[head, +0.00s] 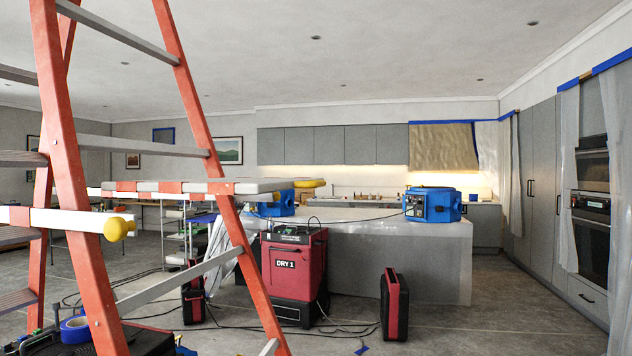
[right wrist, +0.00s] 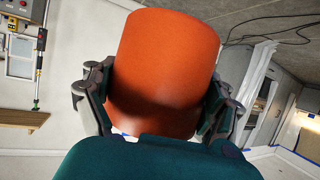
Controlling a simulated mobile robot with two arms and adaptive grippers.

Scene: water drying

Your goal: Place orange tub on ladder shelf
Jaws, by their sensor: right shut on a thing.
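An orange tub (right wrist: 162,65) fills the middle of the right wrist view. My right gripper (right wrist: 157,92) has one finger on each side of the tub and is shut on it. The tub's contents do not show. The orange stepladder (head: 184,75) with grey steps stands close at the left in the head view. A flat grey shelf or bar with orange bands (head: 195,187) runs across the ladder, with a yellow end at its right; I cannot tell for certain that it is the ladder shelf. Neither gripper nor the tub shows in the head view.
A red dryer marked DRY 1 (head: 294,275) and a red-black case (head: 394,305) stand on the floor. Blue machines (head: 432,205) sit on the wrapped island (head: 400,265). Cables cross the floor. Floor at the right is clear.

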